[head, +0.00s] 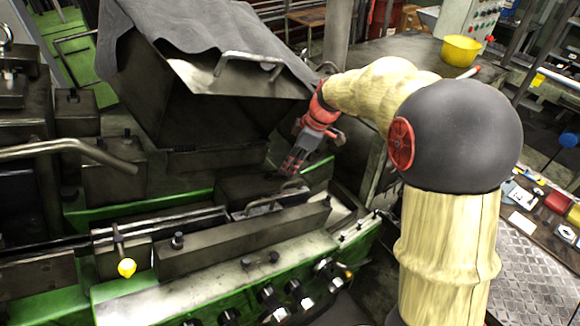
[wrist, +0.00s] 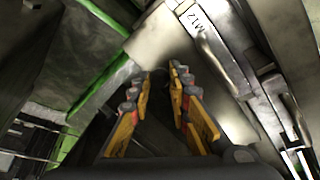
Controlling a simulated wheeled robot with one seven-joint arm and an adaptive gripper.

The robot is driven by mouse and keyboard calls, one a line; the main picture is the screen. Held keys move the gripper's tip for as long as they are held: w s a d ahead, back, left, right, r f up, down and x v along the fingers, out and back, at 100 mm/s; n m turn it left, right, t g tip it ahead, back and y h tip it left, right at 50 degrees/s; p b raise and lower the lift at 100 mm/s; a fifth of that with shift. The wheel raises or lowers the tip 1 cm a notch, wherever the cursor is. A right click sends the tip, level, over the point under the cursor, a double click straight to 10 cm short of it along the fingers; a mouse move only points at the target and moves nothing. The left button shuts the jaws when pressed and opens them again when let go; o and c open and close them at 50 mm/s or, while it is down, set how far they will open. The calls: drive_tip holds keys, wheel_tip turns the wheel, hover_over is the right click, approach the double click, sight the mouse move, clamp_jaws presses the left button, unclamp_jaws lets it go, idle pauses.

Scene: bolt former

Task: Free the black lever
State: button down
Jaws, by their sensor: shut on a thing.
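My gripper (head: 291,168) reaches down at the machine bed below the raised cover. In the wrist view its two yellow and grey fingers (wrist: 161,80) stand a little apart, closed on a thin dark piece between the tips, which I take to be the black lever (wrist: 162,86). Its outline is hard to make out against the dark metal around it. In the head view the lever is hidden by the fingers and the shadow there.
The open cover (head: 200,85), with a grey cloth over it, stands behind and left of my gripper. A metal handle (head: 275,200) lies just below my fingers. A yellow bowl (head: 459,50) sits on the back table.

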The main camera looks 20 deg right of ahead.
drive_tip(key=n+b, duration=0.1)
drive_tip(key=w+b, duration=0.1)
drive_tip(key=b, duration=0.1)
drive_tip(key=shift+a+f+n, duration=0.15)
drive_tip(key=shift+f+n, duration=0.1)
drive_tip(key=shift+n, duration=0.15)
drive_tip(key=shift+w+a+r+n+y+b, duration=0.1)
drive_tip(key=shift+r+n+y+b, duration=0.1)
drive_tip(key=shift+n+y+b, duration=0.15)
drive_tip(key=c, duration=1.6)
unclamp_jaws()
drive_tip(key=shift+c, duration=0.2)
drive_tip(key=shift+r, duration=0.1)
drive_tip(key=shift+r, duration=0.25)
drive_tip(key=s+d, duration=0.4)
drive_tip(key=d, duration=0.7)
drive_tip(key=shift+s+d+r, duration=0.2)
drive_tip(key=shift+s+d, duration=0.1)
drive_tip(key=shift+s, duration=0.05)
drive_tip(key=shift+c, duration=0.5)
